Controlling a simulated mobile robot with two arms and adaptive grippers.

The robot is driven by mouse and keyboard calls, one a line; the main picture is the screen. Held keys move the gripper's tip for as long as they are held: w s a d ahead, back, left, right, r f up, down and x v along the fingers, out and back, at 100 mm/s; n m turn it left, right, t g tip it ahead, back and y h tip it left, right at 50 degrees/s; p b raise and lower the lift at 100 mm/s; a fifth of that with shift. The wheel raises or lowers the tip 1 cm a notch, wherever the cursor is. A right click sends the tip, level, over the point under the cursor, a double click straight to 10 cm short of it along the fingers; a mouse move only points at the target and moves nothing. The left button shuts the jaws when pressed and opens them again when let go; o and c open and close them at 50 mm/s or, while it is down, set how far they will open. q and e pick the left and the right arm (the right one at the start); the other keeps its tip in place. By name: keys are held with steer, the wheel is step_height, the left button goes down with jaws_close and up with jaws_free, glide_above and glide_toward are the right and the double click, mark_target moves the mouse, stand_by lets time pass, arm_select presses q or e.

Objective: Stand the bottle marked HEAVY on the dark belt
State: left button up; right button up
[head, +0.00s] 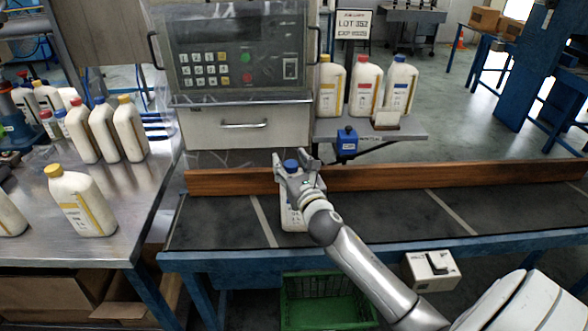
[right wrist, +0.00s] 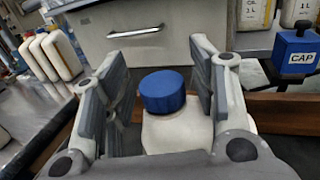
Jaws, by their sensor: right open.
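A white bottle with a blue cap stands upright on the dark belt (head: 385,215), near its left part. Its body (head: 292,218) shows below my right gripper (head: 293,162), and its cap fills the gap in the right wrist view (right wrist: 163,92). The gripper is open, one finger on each side of the cap, with visible gaps. The gripper covers much of the bottle, and I cannot read its marking. My left gripper is not in view.
A wooden rail (head: 430,177) runs along the belt's back edge. Several bottles stand on the steel table (head: 125,195) at the left. Three bottles stand on a shelf (head: 405,132) behind the rail, near a blue CAP block (head: 346,142). The belt's right part is clear.

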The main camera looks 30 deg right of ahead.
steer(key=shift+s+a, duration=0.15)
steer(key=shift+s, duration=0.2)
steer(key=b+v, duration=0.1)
steer(key=v, duration=1)
steer(key=shift+b, duration=0.3)
steer(key=shift+s, duration=0.15)
steer(key=s+a+f+m+g+y, duration=0.1)
steer(key=a+f+m+g+y, duration=0.2)
steer(key=f+m, duration=0.8)
steer(key=a+f+m+g+y, duration=0.15)
steer(key=a+f+m, duration=0.35)
steer(key=f, duration=1.1)
steer(key=s+f+m+g, duration=0.3)
steer(key=s+f, duration=0.2)
steer(key=f, duration=0.4)
steer(key=s+f+m+g, duration=0.25)
steer(key=s+f, duration=0.35)
steer(key=f, duration=0.3)
steer(key=s+a+f+m+g, duration=0.1)
steer(key=s+f+m+g, duration=0.1)
steer(key=s+f, duration=0.3)
steer(key=s+a+f+m+g, duration=0.1)
steer(key=s+f+m, duration=0.3)
steer(key=s, duration=1)
steer(key=s+a+f+m+g, duration=0.1)
steer(key=s+f+m+g, duration=0.2)
steer(key=s+f, duration=0.5)
steer(key=shift+s+f+g, duration=0.25)
steer(key=shift+s+g, duration=0.05)
steer(key=shift+s, duration=0.8)
